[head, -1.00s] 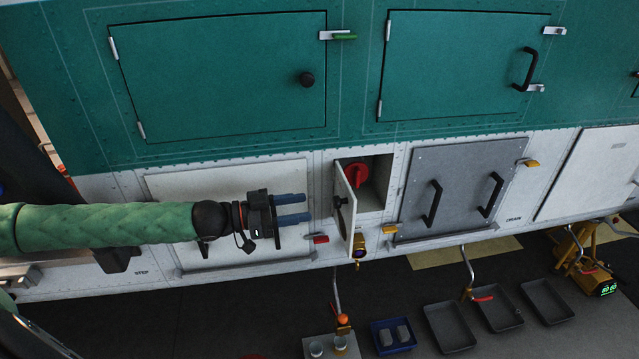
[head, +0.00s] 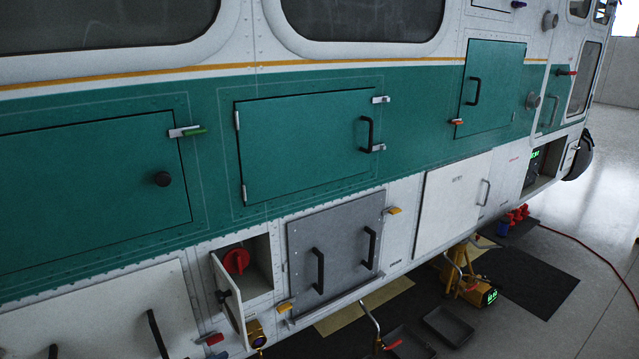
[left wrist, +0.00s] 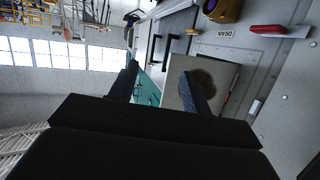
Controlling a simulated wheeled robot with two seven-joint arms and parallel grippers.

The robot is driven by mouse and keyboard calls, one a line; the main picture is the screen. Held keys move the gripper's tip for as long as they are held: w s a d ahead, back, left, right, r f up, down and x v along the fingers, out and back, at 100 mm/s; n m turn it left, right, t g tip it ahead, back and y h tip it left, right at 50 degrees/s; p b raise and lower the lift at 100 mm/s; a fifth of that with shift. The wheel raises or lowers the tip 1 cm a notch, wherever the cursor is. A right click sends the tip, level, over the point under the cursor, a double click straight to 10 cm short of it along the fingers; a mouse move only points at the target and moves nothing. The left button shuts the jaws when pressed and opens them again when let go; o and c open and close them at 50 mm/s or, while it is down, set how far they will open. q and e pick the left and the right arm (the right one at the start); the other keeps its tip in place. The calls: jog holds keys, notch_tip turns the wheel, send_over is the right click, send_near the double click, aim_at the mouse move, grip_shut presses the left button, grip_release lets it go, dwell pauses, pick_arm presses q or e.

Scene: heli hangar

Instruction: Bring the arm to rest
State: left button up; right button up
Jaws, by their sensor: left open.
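My left gripper (left wrist: 162,82) shows in the left wrist view, with its two dark fingers apart and nothing between them. Beyond the fingers is the helicopter's side with a pale open door (left wrist: 222,88) and a dark handle. In the head view neither gripper nor arm is visible. There, a small white door (head: 228,303) stands open beside a recess with a red knob (head: 236,261).
A grey panel (head: 335,222) with two black handles is right of the recess. Green closed hatches (head: 305,145) line the side above. A yellow jack (head: 462,270) and grey trays (head: 447,325) are on the floor. Open floor lies at the right.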

pick_arm(q)
jog(key=s+a+f+n+g+y, duration=0.1)
jog(key=s+f+n+g+y, duration=0.3)
jog(key=s+f, duration=0.5)
jog(key=s+a+f+n+g+y, duration=0.15)
jog(key=s+f+g+y, duration=0.45)
jog(key=s, duration=0.6)
notch_tip(320, 180, down, 28)
jog(key=w+d+t+h+b, duration=0.1)
jog(key=w+d+b, duration=0.1)
jog(key=d, duration=0.1)
jog(key=s+f, duration=0.4)
jog(key=f, duration=0.8)
jog(key=s+f+b, duration=0.1)
jog(key=s+f, duration=0.3)
jog(key=f, duration=0.8)
jog(key=shift+f+n+b, duration=0.2)
jog(key=shift+n+b, duration=0.1)
jog(key=shift+n, duration=0.05)
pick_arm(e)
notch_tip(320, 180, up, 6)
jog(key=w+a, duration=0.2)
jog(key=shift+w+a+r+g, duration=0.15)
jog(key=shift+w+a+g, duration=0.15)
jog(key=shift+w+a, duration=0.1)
